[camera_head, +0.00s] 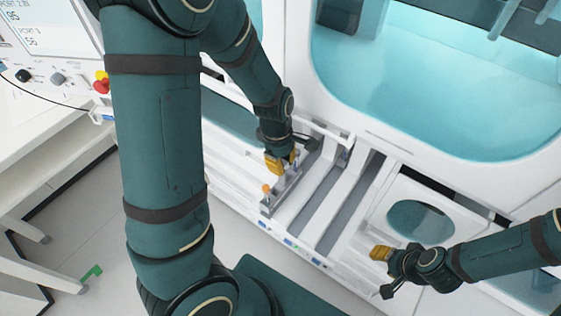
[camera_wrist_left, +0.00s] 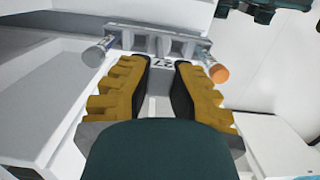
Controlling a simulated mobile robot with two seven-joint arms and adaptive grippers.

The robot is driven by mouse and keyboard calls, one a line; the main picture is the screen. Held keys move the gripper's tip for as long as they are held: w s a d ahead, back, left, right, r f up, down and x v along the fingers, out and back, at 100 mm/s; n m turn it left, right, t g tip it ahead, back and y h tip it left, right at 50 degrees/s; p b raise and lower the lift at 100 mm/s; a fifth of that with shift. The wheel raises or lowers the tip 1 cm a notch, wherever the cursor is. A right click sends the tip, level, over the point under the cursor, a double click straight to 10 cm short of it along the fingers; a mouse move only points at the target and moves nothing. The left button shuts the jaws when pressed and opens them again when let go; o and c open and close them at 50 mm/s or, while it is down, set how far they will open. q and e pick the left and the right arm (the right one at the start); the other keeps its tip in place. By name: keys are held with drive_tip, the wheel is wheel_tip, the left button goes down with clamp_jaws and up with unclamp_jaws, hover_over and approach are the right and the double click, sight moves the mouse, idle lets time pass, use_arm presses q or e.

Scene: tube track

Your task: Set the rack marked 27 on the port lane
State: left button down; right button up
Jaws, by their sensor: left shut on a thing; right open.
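The grey rack marked 27 (camera_wrist_left: 158,42) is between the fingertips of my left gripper (camera_wrist_left: 163,68). Its number shows just beyond the black finger pads. A tube with an orange cap (camera_wrist_left: 216,73) stands at one end and a tube with a blue-grey cap (camera_wrist_left: 94,56) at the other. In the head view my left gripper (camera_head: 281,162) is shut on the rack (camera_head: 285,190), over the leftmost lane of the track. I cannot tell whether the rack rests on the lane (camera_head: 272,208) or is slightly above it. My right gripper (camera_head: 384,272) is open and empty.
Other track lanes (camera_head: 322,207) lie right of the rack, between pale raised dividers. A white machine housing with a large teal window (camera_head: 430,85) rises behind. A panel with a display and a red button (camera_head: 101,82) is at upper left.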

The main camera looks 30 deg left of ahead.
use_arm(q)
drive_tip(key=shift+w+f, duration=0.15)
drive_tip(key=shift+f, duration=0.45)
drive_tip(key=shift+f+b, duration=0.4)
drive_tip(key=shift+f, duration=0.4)
idle(0.8)
drive_tip(key=c, duration=1)
unclamp_jaws()
drive_tip(key=shift+o, duration=0.2)
drive_tip(key=shift+r, duration=0.1)
drive_tip(key=r, duration=0.4)
drive_tip(key=a+r, duration=0.1)
drive_tip(key=r, duration=0.6)
drive_tip(key=shift+a+r, duration=0.25)
drive_tip(key=shift+r, duration=0.15)
